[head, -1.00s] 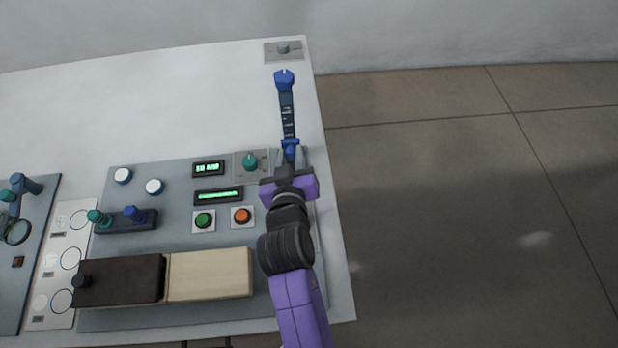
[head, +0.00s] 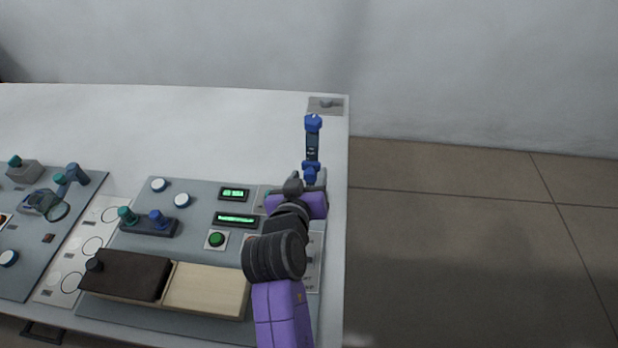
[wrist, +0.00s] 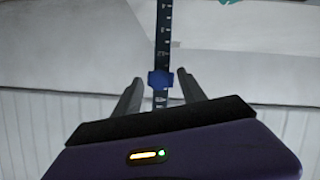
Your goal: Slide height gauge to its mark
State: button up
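The height gauge is a dark upright scale with white marks and a blue top (head: 313,123), near the right edge of the table. Its blue slider (head: 311,170) sits low on the scale in the head view. In the wrist view the scale (wrist: 163,40) runs up from the blue slider (wrist: 160,79). My gripper (wrist: 160,90) is open, with one finger on each side of the slider and a visible gap on both sides. In the head view my gripper (head: 310,184) is just below the slider and partly hides the gauge's base. I cannot make out a target mark.
The grey panel holds displays (head: 235,219), a green button (head: 216,239), white buttons (head: 181,200) and a teal-and-blue knob block (head: 148,226). A dark and pale box (head: 206,290) lies in front. A small grey plate (head: 326,105) is at the back right corner. The table's right edge is close.

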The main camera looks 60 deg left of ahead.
jog(key=shift+d, duration=0.1)
jog(key=b+v, duration=0.1)
jog(key=v, duration=0.6)
jog(key=shift+s+d, duration=0.15)
jog(key=shift+s, duration=0.15)
jog(key=shift+r, duration=0.2)
dwell(0.4)
